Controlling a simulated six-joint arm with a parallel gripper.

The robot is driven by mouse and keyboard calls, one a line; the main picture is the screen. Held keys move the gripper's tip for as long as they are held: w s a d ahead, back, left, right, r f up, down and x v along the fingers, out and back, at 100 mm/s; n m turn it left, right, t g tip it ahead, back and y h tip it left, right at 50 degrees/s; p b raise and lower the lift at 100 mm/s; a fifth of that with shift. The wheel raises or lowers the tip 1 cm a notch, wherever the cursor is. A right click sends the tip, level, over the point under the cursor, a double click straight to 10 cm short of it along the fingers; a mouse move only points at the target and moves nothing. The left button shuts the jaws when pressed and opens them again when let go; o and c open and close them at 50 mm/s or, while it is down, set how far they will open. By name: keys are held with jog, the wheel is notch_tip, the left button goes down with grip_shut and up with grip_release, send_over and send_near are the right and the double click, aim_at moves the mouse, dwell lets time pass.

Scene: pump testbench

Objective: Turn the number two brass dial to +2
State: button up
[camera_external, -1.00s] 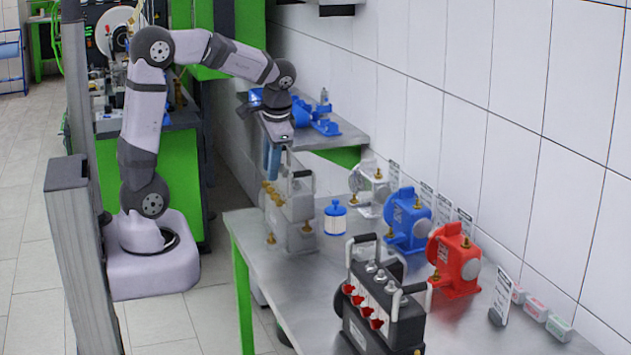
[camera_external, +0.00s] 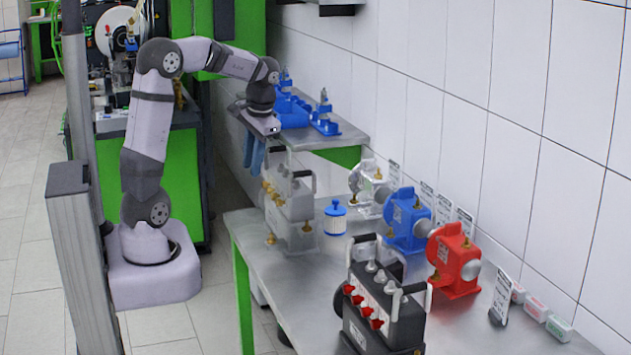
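The grey valve unit (camera_external: 298,212) stands at the left end of the steel bench. It has a row of small brass dials (camera_external: 269,190) along its left side and a black carry handle on top. The dials are too small to read, and I cannot tell which is number two or where it points. My gripper (camera_external: 253,168) hangs above and to the left of the unit, with its blue fingers pointing down. The fingers look apart, with nothing between them. They are clear of the dials.
A blue-and-white canister (camera_external: 335,218) stands just right of the unit. A clear pump (camera_external: 368,190), a blue pump (camera_external: 408,220) and a red pump (camera_external: 455,260) line the wall. A black unit with red dials (camera_external: 382,310) stands in front. A shelf with blue fixtures (camera_external: 322,120) lies behind.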

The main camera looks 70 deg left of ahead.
aim_at(271, 190)
jog(key=shift+w+d+r+t+h, duration=0.2)
jog(key=shift+w+r+h, duration=0.3)
jog(key=shift+w, duration=0.15)
jog(key=shift+w+d+r+t+h, duration=0.2)
jog(key=shift+w+r+h, duration=0.2)
jog(key=shift+w+r, duration=0.15)
jog(key=d, duration=0.1)
jog(key=d+r+m, duration=0.1)
jog(key=d+m+h, duration=0.1)
jog(key=shift+w+r, duration=0.15)
jog(key=shift+w, duration=0.25)
jog(key=shift+s+d+m+h, duration=0.3)
jog(key=shift+m, duration=0.5)
jog(key=shift+f, duration=0.2)
jog(key=shift+f+p, duration=0.35)
jog(key=shift+f, duration=3.2)
jog(key=shift+d, duration=0.1)
grip_shut()
